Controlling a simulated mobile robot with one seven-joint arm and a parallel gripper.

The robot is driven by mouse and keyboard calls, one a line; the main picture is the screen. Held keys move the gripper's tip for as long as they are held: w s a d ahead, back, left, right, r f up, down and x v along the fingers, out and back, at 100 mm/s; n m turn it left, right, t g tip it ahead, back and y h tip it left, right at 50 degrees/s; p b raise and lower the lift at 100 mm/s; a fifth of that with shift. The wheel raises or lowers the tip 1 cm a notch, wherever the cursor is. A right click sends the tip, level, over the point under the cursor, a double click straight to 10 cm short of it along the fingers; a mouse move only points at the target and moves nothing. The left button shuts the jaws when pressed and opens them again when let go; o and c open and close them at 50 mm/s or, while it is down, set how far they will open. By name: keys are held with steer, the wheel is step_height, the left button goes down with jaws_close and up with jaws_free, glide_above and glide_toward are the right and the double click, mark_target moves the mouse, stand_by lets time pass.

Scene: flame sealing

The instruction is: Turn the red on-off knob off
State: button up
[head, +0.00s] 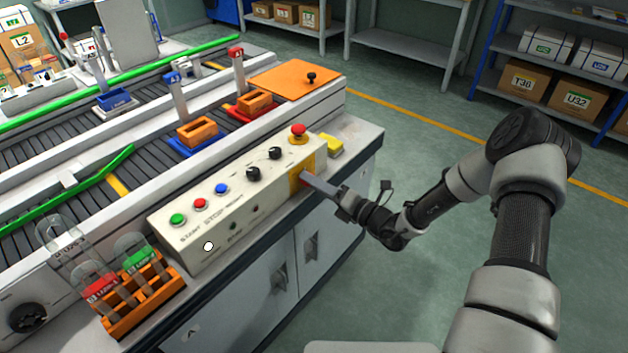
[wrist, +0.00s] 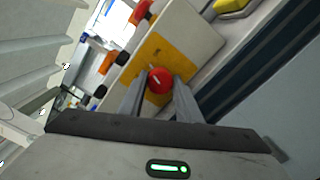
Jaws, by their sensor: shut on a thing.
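The red on-off knob (wrist: 159,80) sits on a yellow plate on the front face of the cream control panel (head: 205,240). In the wrist view it lies between my two fingertips, with a small pale mark on its face. My gripper (head: 309,181) reaches the panel's right end from the right. The gripper, also in the wrist view (wrist: 159,86), is shut on the red knob. In the head view the fingers hide most of the knob. I cannot tell its exact turn position.
A red emergency button (head: 298,130) stands on top of the panel, above the knob. Two black knobs (head: 264,163) and coloured buttons line the panel. A yellow block (head: 330,146) lies at right. An orange rack (head: 143,305) stands at the left front.

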steer(key=n+p, duration=0.1)
steer(key=n, duration=1)
steer(key=shift+n, duration=0.4)
stand_by(0.3)
steer(key=o, duration=1.1)
steer(key=shift+d, duration=0.1)
steer(key=p+v, duration=0.2)
steer(key=v, duration=1.5)
steer(key=shift+s+d, duration=0.1)
steer(key=shift+s, duration=0.05)
